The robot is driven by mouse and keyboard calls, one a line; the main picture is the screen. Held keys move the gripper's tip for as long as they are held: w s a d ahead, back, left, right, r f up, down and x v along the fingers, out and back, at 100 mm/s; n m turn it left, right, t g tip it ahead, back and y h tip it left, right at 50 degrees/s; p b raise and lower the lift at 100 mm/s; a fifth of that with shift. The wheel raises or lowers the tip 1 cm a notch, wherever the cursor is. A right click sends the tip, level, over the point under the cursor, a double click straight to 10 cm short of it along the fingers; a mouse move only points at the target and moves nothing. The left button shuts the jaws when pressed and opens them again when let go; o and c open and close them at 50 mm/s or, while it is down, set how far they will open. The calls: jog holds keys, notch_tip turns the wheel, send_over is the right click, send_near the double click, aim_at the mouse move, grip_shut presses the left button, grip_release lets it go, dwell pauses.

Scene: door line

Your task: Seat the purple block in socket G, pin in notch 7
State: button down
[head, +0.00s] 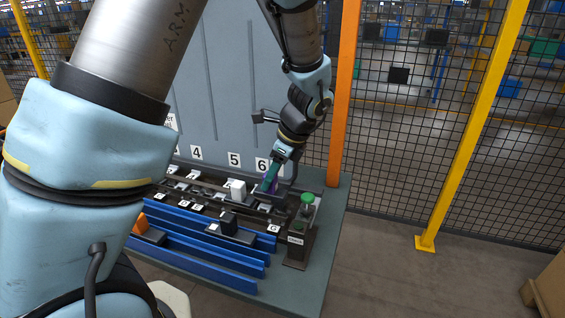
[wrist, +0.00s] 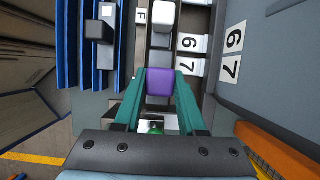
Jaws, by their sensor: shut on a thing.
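My gripper (wrist: 159,76) has its two teal fingers shut on the purple block (wrist: 159,83), one on each side. In the head view my gripper (head: 270,184) is at the right end of the dark fixture, and only a sliver of the purple block (head: 274,187) shows. The label G (head: 273,228) is on the front edge near it. Notch label 7 (wrist: 186,66) lies right of the block in the wrist view. Socket G and the pin are hidden by the block and fingers. I cannot tell whether the block is in the socket or above it.
A white block (wrist: 163,17) stands in the neighbouring place by label F (wrist: 140,15). A black block (head: 228,224) and an orange block (head: 139,225) sit among blue rails (head: 215,262). A box with a green button (head: 307,198) stands close right. A grey panel rises behind.

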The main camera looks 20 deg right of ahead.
aim_at(272, 192)
jog(key=shift+f+b, duration=1.8)
jog(key=shift+f, duration=0.6)
jog(key=shift+c, duration=2)
grip_release()
jog(key=b+v, duration=0.1)
jog(key=v, duration=1)
jog(key=shift+s+f, duration=0.1)
jog(key=shift+f, duration=0.05)
